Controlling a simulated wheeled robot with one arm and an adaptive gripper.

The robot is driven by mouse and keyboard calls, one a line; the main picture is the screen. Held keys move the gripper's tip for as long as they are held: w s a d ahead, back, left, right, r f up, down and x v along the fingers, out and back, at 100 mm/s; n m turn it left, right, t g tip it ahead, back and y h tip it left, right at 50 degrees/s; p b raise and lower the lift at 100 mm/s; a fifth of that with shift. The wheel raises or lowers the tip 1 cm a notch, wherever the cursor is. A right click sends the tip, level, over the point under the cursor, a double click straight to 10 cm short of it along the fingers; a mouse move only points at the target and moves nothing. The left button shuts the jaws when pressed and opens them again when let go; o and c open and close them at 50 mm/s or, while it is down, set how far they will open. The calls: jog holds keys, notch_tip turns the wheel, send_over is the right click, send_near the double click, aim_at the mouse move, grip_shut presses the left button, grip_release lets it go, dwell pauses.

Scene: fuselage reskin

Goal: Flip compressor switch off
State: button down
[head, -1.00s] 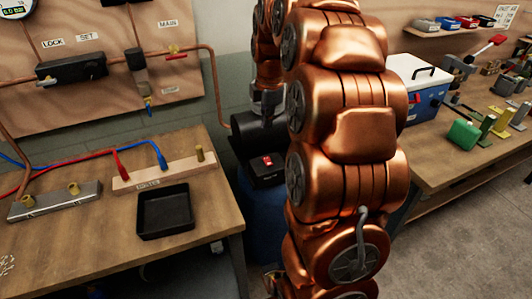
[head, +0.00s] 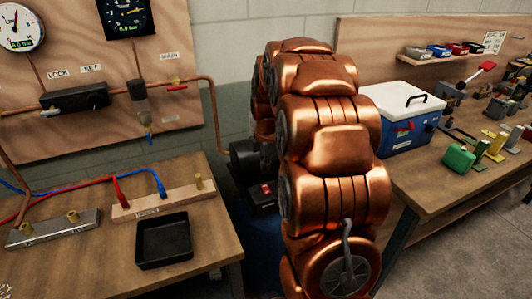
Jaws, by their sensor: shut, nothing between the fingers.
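The compressor switch (head: 266,188) is a small red rocker on a black box (head: 263,201), low in the gap between the two benches. Which way the rocker is tipped is too small to tell. The compressor's black motor (head: 243,157) is behind it and its blue tank (head: 262,236) is below. My gripper (head: 269,156) is shut and empty, just above and behind the switch box. It is partly hidden by my copper arm, and its fingertips are hard to make out. I cannot tell whether it touches the compressor.
The left bench carries a black tray (head: 163,240), a wooden manifold strip (head: 178,203) with hoses, and a gauge panel (head: 95,100) behind. The right bench holds a blue and white cooler (head: 409,118) and a green block (head: 458,158). My arm hides the gap's right side.

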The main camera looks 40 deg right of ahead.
aim_at(264, 187)
jog(key=f, duration=0.2)
jog(key=f+p, duration=0.1)
jog(key=f, duration=0.1)
jog(key=w+f+p, duration=0.1)
jog(key=f, duration=0.2)
jog(key=shift+d, duration=0.15)
jog(key=shift+f, duration=0.15)
